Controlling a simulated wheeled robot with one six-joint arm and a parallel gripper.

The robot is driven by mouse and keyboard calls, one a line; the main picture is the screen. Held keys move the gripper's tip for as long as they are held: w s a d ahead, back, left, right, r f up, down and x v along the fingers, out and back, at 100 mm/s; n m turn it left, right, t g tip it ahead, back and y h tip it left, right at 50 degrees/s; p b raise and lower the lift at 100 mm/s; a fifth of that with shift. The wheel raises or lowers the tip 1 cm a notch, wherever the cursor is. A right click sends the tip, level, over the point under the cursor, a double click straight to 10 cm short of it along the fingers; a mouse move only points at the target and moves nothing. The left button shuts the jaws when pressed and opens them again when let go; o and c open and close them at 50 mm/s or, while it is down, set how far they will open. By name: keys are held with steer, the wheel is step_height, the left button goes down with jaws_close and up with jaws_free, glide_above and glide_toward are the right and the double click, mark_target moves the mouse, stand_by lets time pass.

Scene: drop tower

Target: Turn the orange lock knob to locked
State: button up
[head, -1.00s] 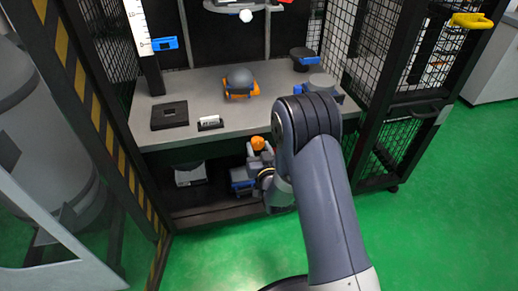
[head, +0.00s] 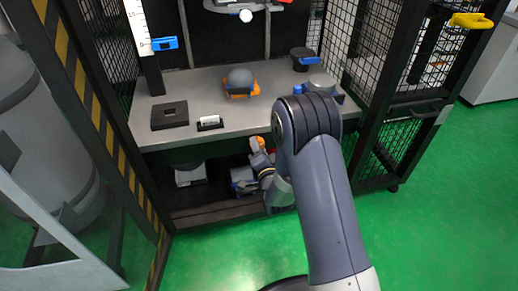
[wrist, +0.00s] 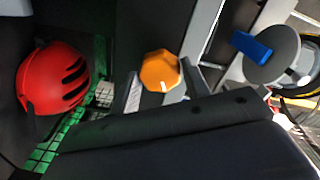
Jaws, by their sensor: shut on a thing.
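The orange lock knob (wrist: 160,70) is faceted, with a short pale mark near its lower edge in the wrist view. In the head view the knob (head: 258,143) shows just below the front edge of the grey worktop. My gripper (wrist: 164,86) is shut on the knob, with a finger on either side of it. In the head view my gripper (head: 262,156) is small and partly hidden by my own arm. Whether the knob points to locked cannot be read from these views.
The grey worktop (head: 215,90) carries a dome on an orange base (head: 240,82), a black square block (head: 169,115) and a small label holder (head: 210,123). Mesh panels flank it. A red helmet (wrist: 52,78) shows in the wrist view. Green floor lies open at right.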

steer(key=m, duration=0.5)
steer(key=shift+m, duration=0.4)
stand_by(0.3)
steer(key=o, duration=1)
steer(key=p+v, duration=0.2)
steer(key=v, duration=0.8)
steer(key=shift+s+d, duration=0.1)
steer(key=shift+s, duration=0.3)
steer(key=shift+w, duration=0.1)
